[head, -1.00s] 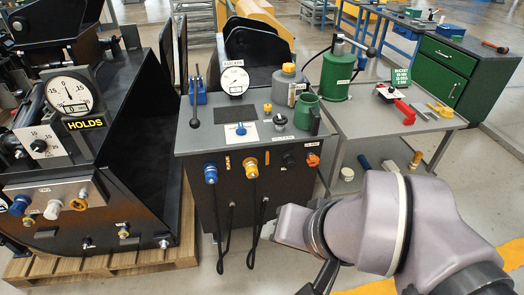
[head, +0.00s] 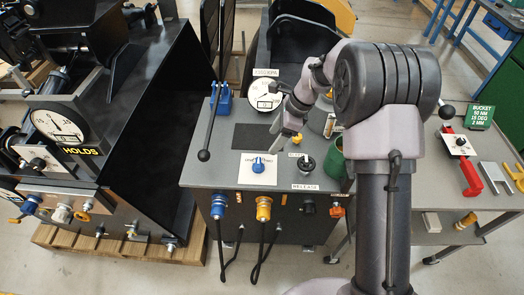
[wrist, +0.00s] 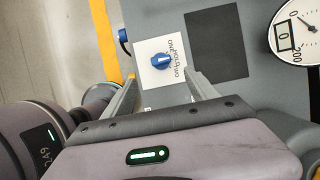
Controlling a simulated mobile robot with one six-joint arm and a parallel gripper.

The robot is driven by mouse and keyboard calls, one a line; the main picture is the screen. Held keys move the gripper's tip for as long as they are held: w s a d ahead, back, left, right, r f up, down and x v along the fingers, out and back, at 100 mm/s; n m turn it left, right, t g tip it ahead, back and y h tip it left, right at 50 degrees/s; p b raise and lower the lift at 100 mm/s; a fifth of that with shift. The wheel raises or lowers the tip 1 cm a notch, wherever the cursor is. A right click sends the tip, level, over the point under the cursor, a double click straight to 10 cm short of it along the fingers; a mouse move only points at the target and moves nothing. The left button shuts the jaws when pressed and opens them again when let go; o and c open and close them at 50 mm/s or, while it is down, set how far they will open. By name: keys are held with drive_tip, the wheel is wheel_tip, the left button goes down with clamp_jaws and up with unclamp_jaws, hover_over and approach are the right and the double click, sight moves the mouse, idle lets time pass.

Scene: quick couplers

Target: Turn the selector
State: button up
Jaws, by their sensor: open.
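The selector is a blue knob (head: 258,165) on a white label plate (head: 248,178) on the grey bench top. In the wrist view the blue knob (wrist: 161,62) shows a white pointer line, and its plate carries print that seems to read ONE, HOLD, TWO. My gripper (head: 285,133) is above the bench, a little behind and right of the knob in the head view. In the wrist view my gripper (wrist: 161,78) has its fingers spread and empty, with the knob just beyond the tips, apart from them.
A black lever (head: 206,140) stands left of the plate. A black knob (head: 305,163) and a green mug (head: 337,160) are to the right, a pressure gauge (head: 264,97) behind. A dark mat (head: 257,136) lies flat behind the plate. Hoses hang at the bench front.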

sight(258, 162)
drive_tip(key=b+x, duration=0.3)
drive_tip(key=x, duration=1)
drive_tip(key=shift+b, duration=0.4)
drive_tip(key=shift+c, duration=0.2)
drive_tip(key=c, duration=1.3)
drive_tip(key=n+p, duration=0.1)
drive_tip(key=n, duration=0.1)
drive_tip(key=n+g+p, duration=0.1)
drive_tip(key=n+p, duration=0.1)
drive_tip(key=shift+w+r+g, duration=0.1)
drive_tip(key=shift+w+g, duration=0.1)
drive_tip(key=shift+g, duration=0.1)
drive_tip(key=n, duration=0.2)
drive_tip(key=n+g+h+p, duration=0.1)
drive_tip(key=n, duration=0.1)
drive_tip(key=shift+a+n+g+p, duration=0.1)
drive_tip(key=shift+n+g+p, duration=0.2)
drive_tip(key=shift+n, duration=0.1)
